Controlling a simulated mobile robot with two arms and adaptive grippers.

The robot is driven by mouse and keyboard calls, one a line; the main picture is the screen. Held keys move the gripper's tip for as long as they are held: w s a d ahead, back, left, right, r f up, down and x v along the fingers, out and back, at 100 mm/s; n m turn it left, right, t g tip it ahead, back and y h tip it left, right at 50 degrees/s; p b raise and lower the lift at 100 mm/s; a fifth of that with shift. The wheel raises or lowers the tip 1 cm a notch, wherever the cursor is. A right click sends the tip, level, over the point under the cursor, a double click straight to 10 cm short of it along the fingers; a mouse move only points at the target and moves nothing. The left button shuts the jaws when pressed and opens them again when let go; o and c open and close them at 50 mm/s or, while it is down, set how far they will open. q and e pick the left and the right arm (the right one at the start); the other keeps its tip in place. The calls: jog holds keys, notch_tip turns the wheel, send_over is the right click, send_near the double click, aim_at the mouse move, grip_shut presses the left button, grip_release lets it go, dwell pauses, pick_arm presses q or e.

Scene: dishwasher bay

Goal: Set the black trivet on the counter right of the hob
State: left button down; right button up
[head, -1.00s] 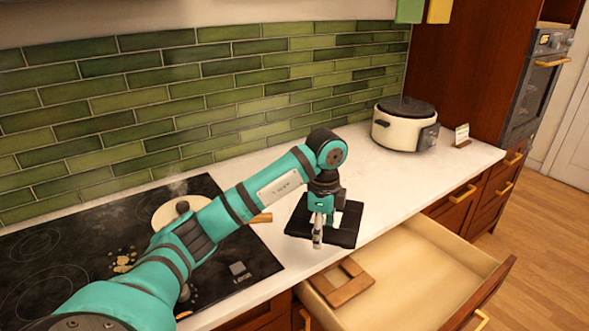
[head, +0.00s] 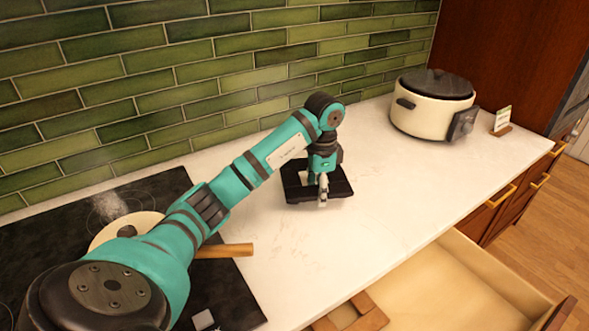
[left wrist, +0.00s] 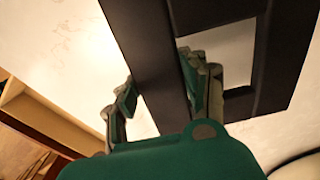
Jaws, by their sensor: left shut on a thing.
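The black trivet (head: 341,187), a square dark frame with openings, is over the white counter (head: 400,190), right of the hob (head: 160,190). My left gripper (head: 322,196) points down and is shut on one bar of it. In the left wrist view, the gripper's fingers (left wrist: 160,98) sit either side of that bar of the trivet (left wrist: 150,45), with pale counter showing through the openings. I cannot tell whether the trivet touches the counter. My right gripper is not in view.
A cream cooker with a black lid (head: 432,117) and a small card stand (head: 502,119) are at the far right. A pan with a wooden handle (head: 225,251) is on the hob. A drawer (head: 440,290) stands open below the counter, with a wooden trivet (head: 368,318) in it.

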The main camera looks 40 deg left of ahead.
aim_at(294, 161)
pick_arm(q)
jog(key=a, duration=0.2)
jog(key=w+a+p, duration=0.1)
jog(key=a, duration=0.1)
jog(key=w+a, duration=0.1)
jog(key=a, duration=0.1)
jog(key=shift+a+r, duration=0.1)
jog(key=shift+r, duration=0.05)
jog(key=a, duration=0.1)
jog(key=w+a, duration=0.1)
jog(key=a+f+p, duration=0.1)
jog(key=shift+w+a, duration=0.3)
jog(key=shift+w, duration=0.1)
jog(key=shift+w+a, duration=0.25)
jog(key=shift+a, duration=0.3)
jog(key=shift+w+a, duration=0.25)
jog(key=shift+a, duration=0.5)
jog(key=shift+w+a+f+p, duration=0.1)
jog(key=shift+a+f+p, duration=0.05)
jog(key=shift+f+p, duration=0.15)
notch_tip(294, 161, down, 2)
jog(key=shift+f+p, duration=0.25)
jog(key=shift+p, duration=0.2)
jog(key=shift+f, duration=0.35)
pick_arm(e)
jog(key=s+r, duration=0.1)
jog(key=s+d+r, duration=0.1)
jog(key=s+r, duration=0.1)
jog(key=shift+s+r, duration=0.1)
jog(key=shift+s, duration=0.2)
